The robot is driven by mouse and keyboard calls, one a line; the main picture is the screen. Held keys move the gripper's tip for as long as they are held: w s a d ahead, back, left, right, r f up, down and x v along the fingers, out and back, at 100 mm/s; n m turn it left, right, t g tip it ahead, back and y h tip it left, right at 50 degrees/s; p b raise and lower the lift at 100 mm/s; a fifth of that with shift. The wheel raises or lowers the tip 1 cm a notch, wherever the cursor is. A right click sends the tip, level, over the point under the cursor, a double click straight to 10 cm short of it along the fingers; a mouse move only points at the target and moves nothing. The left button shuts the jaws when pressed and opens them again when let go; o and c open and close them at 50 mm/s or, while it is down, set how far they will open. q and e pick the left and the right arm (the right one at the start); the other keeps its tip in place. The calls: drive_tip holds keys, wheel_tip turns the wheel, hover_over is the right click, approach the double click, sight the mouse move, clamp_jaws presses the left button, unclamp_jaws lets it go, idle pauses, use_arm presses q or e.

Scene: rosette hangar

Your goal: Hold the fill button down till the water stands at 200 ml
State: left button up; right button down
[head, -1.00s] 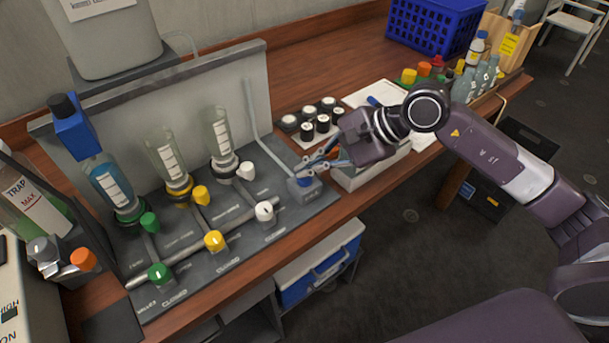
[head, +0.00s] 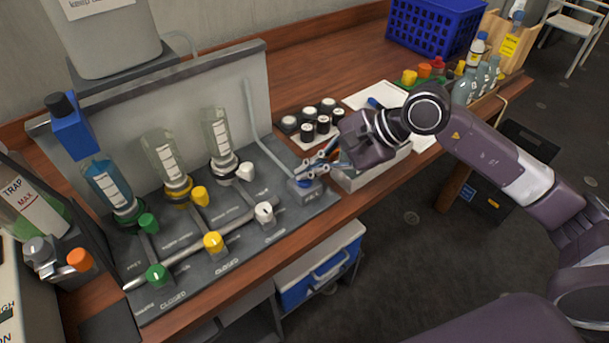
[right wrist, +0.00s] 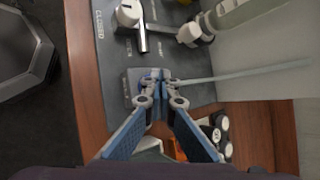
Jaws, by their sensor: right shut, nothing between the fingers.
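The blue fill button (head: 304,183) sits on a small grey block at the right end of the dark valve board (head: 330,200). My right gripper (head: 307,177) is shut and empty, its fingertips at the button. In the right wrist view the closed fingertips (right wrist: 159,78) cover much of the button (right wrist: 146,82); I cannot tell whether it is pressed down. Three clear vessels with white scales stand on the board: left (head: 106,182), with bluish liquid, middle (head: 164,158) and right (head: 218,132). The levels against the marks are too small to read. My left gripper is not in view.
Green (head: 156,275), yellow (head: 213,242) and white (head: 265,212) valve knobs line the board's front. Black-and-white jars (head: 308,131) stand close behind my right gripper. A blue crate (head: 432,27) stands at the back.

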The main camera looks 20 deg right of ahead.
idle(0.3)
drive_tip(key=shift+r+p, duration=0.3)
drive_tip(key=shift+r, duration=0.6)
drive_tip(key=shift+r+p, duration=1.25)
drive_tip(key=shift+r, duration=1.3)
drive_tip(key=shift+f, duration=0.1)
